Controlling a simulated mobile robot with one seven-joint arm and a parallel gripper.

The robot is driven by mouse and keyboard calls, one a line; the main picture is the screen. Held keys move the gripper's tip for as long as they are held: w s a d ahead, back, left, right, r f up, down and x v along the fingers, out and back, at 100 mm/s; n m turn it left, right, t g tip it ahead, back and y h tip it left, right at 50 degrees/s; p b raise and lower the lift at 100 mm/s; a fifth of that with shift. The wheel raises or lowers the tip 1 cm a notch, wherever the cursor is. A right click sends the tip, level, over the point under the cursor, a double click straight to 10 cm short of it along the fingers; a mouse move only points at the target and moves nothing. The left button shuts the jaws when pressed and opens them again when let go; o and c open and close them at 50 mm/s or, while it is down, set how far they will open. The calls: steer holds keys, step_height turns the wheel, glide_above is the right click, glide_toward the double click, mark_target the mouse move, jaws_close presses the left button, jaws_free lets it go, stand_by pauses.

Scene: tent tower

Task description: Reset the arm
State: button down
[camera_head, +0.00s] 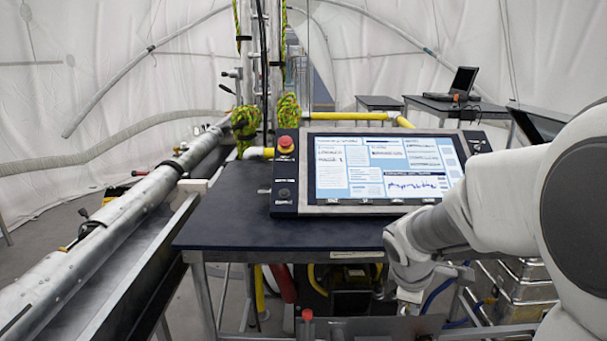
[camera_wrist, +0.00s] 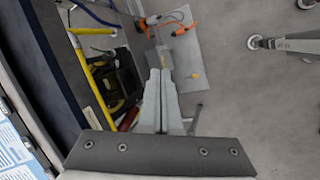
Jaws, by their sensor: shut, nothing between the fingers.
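My arm shows at the right of the head view, bent downward in front of the table's right front edge. In the head view the fingertips are hidden or out of frame. In the wrist view my gripper (camera_wrist: 160,75) points down toward the floor, its two grey fingers together with nothing between them. Below and around it lie a grey plate (camera_wrist: 195,60) with orange fittings and a yellow frame (camera_wrist: 92,75) beside a black machine. My gripper looks apart from them, though the exact gap is hard to judge.
A dark table (camera_head: 260,215) carries a control panel (camera_head: 380,170) with a lit screen and a red button (camera_head: 286,144), close to my arm. A long metal tube (camera_head: 120,215) runs along the left. Metal cases (camera_head: 520,290) stand at the lower right. A laptop (camera_head: 460,82) sits behind.

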steer(key=s+a+r+m+t+y, duration=0.1)
steer(key=s+a+r+m, duration=0.25)
steer(key=s, duration=0.35)
steer(key=s+a+r+m+y, duration=0.1)
steer(key=s+a+r+m, duration=0.15)
steer(key=s+m, duration=0.3)
steer(key=s+a+r+m+t+y, duration=0.1)
steer(key=s+a+r+m, duration=0.2)
steer(key=s, duration=0.5)
step_height(320, 180, up, 15)
steer(key=d+p, duration=0.1)
steer(key=p, duration=1.3)
steer(key=shift+w, duration=0.2)
steer(key=shift+d, duration=0.1)
